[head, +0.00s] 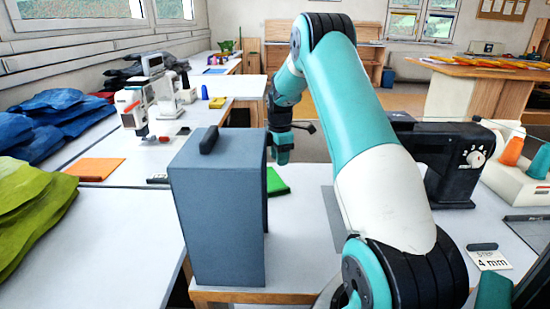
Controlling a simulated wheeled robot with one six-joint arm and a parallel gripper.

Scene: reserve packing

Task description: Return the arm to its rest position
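My arm (365,125) is teal and white. It rises from the lower right, bends at the top and folds down toward the middle of the head view. My gripper (284,157) is at the arm's far end, just right of the tall blue-grey box. It is small here and partly hidden by the box, so its fingers cannot be made out. No held object shows.
The tall blue-grey box (218,225) stands close in front, left of my arm. A green flat thing (277,182) lies behind it. A black machine (455,165) stands right of my arm.

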